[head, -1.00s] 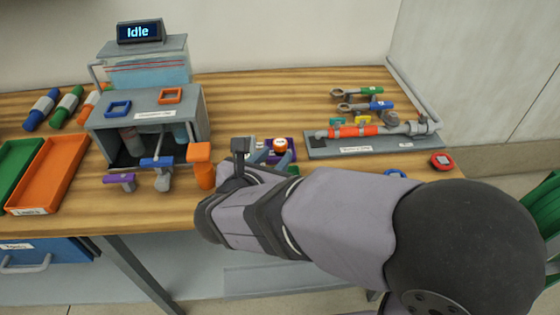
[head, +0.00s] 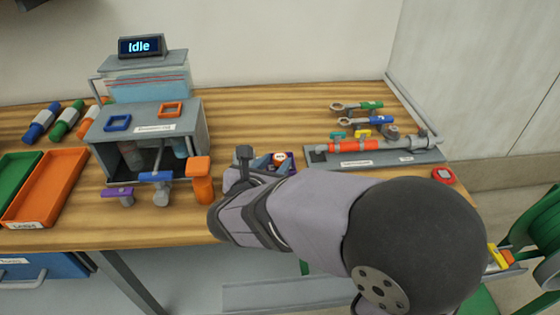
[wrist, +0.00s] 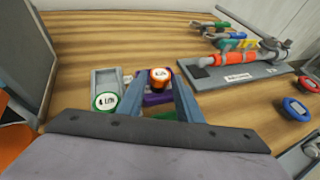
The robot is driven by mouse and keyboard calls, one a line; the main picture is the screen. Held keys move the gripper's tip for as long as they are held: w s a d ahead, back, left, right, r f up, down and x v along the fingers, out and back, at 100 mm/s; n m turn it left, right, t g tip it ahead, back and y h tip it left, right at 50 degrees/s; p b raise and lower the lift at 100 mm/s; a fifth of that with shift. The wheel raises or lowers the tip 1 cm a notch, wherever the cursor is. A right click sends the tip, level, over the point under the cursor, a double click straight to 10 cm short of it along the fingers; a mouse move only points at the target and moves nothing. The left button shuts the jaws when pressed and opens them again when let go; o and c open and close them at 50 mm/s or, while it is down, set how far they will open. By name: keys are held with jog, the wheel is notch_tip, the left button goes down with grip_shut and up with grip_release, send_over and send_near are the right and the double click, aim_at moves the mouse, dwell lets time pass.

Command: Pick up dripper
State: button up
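A dripper with an orange rim and a white labelled top (head: 280,157) stands over a small purple holder (head: 293,167). In the wrist view this orange dripper (wrist: 160,77) shows between and just beyond the fingertips of my gripper (wrist: 162,84). The fingers are apart, one on each side, with the purple holder (wrist: 156,98) below; I cannot tell whether they touch the dripper. A green-rimmed dripper (wrist: 105,101) sits at the near end of a grey holder (wrist: 105,75), to the left. My gripper's fingers partly hide the purple holder.
A grey board with an orange pipe (head: 355,146) lies to the right. A red round part (head: 444,175) and, in the wrist view, a blue round part (wrist: 312,84) are on the right. A grey cabinet (head: 150,115) with an orange-handled part (head: 200,180) stands left.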

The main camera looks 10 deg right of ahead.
jog(key=shift+x, duration=1.1)
jog(key=shift+r, duration=0.1)
jog(key=c, duration=0.7)
jog(key=shift+o, duration=0.2)
notch_tip(320, 180, up, 10)
jog(key=p, duration=0.2)
